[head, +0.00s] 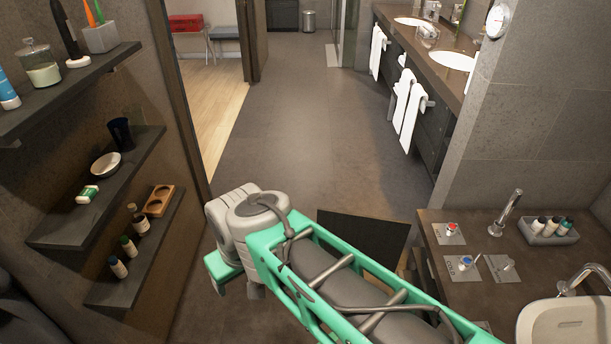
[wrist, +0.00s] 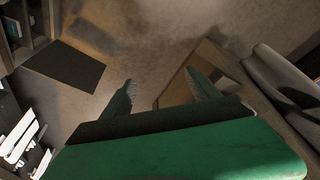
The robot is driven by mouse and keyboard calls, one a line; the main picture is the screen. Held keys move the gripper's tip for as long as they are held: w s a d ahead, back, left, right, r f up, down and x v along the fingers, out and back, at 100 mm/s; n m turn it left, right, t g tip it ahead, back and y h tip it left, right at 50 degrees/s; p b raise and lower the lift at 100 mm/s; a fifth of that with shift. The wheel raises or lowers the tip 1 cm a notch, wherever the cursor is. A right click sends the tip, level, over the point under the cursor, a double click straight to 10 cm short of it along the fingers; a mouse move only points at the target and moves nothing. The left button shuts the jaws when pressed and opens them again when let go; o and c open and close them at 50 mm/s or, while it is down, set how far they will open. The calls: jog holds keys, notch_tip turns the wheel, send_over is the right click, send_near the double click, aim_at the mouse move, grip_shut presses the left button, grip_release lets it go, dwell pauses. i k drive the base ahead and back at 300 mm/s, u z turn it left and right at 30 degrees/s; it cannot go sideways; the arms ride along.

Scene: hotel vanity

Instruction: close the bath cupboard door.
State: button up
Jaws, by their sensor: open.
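My gripper (wrist: 159,78) shows in the wrist view with its two dark green fingers spread wide and nothing between them. In the head view my teal arm crosses the lower middle, and the fingers cannot be made out. In the wrist view a brown, box-like piece (wrist: 172,92) with a pale patch lies beside and beyond the right finger.
A counter (head: 510,285) with a basin (head: 565,322) stands at right. Wall shelves (head: 75,210) with bottles stand at left. The tiled floor (head: 300,120) ahead is clear.

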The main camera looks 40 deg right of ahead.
aim_at(383, 239)
jog(key=z, duration=1.25)
jog(key=i, duration=1.75)
jog(key=u, duration=2.05)
